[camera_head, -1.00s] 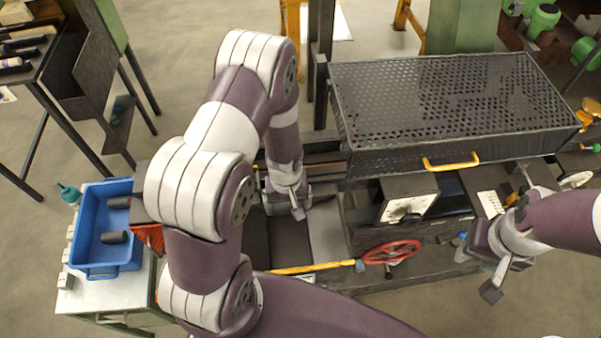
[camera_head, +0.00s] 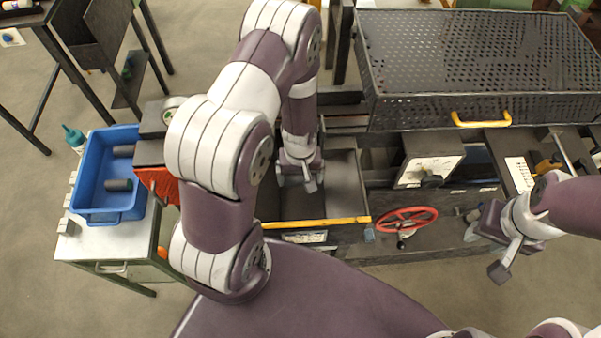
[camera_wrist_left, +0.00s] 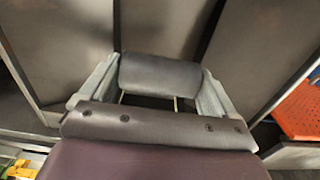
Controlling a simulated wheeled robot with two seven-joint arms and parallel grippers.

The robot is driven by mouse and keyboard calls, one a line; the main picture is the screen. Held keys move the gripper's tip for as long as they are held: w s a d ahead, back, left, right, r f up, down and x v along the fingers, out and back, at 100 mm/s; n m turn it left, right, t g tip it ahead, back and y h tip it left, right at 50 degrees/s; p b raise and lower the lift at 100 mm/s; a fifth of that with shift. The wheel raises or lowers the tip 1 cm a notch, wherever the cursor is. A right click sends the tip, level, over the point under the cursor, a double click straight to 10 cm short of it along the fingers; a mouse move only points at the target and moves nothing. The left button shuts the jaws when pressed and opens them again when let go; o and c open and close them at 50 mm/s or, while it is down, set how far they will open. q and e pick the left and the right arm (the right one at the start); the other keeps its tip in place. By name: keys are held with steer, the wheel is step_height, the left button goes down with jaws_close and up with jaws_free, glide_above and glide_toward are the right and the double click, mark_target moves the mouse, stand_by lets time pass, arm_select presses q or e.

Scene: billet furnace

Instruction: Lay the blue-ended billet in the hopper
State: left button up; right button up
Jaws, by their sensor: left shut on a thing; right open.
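In the left wrist view my left gripper (camera_wrist_left: 160,95) is shut on a dark grey cylindrical billet (camera_wrist_left: 160,75), which lies crosswise between the fingers. No blue end shows on it in this view. In the head view my left gripper (camera_head: 302,178) is over the dark metal hopper (camera_head: 341,185), with sloping plates around it; the arm hides part of it, and the billet is hard to make out. The hopper's plates also show in the left wrist view (camera_wrist_left: 250,50). I cannot tell whether the billet touches them. My right gripper (camera_head: 508,252) is open and empty at the right.
A blue bin (camera_head: 92,205) with two dark billets (camera_head: 118,185) stands on a white-topped table at the left. A yellow bar (camera_head: 315,222) edges the hopper's front. A red handwheel (camera_head: 405,220) and a perforated cover (camera_head: 480,50) with a yellow handle are to the right.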

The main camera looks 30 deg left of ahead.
arm_select(q)
steer(key=shift+w, duration=0.25)
steer(key=o, duration=1.5)
steer(key=shift+c, duration=0.2)
steer(key=shift+s, duration=0.15)
step_height(320, 180, up, 13)
steer(key=b, duration=0.2)
steer(key=shift+f, duration=0.2)
